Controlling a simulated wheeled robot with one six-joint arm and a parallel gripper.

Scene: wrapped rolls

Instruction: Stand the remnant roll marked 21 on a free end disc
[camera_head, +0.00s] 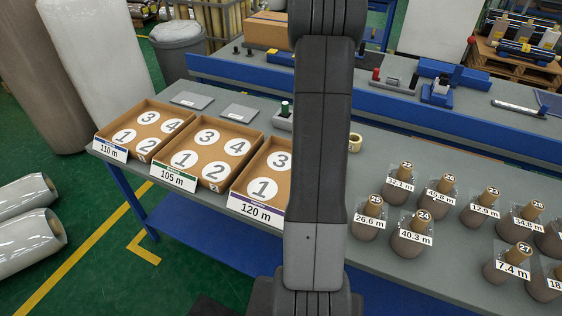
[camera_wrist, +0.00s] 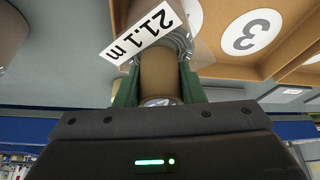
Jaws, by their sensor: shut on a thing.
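My gripper (camera_wrist: 160,78) is shut on the brown core of a wrapped roll labelled 21.1 m (camera_wrist: 143,32). The number on the core's end is not readable, and the roll's far end is hidden. In the head view my arm hides the gripper and this roll. Three cardboard trays hold white numbered end discs: the 110 m tray (camera_head: 160,107), the 105 m tray (camera_head: 204,122) and the 120 m tray (camera_head: 246,178). The discs seen in the 110 m and 105 m trays are bare. In the 120 m tray, discs 1 (camera_head: 261,188) and 3 show; the rest is hidden. Disc 3 (camera_wrist: 252,32) also shows in the wrist view.
Several wrapped remnant rolls stand at the right of the grey table, among them 25 (camera_head: 368,220), 24 (camera_head: 411,235) and 27 (camera_head: 506,265). A tape roll (camera_head: 355,142) lies behind my arm. A blue-edged bench (camera_head: 420,107) runs along the back.

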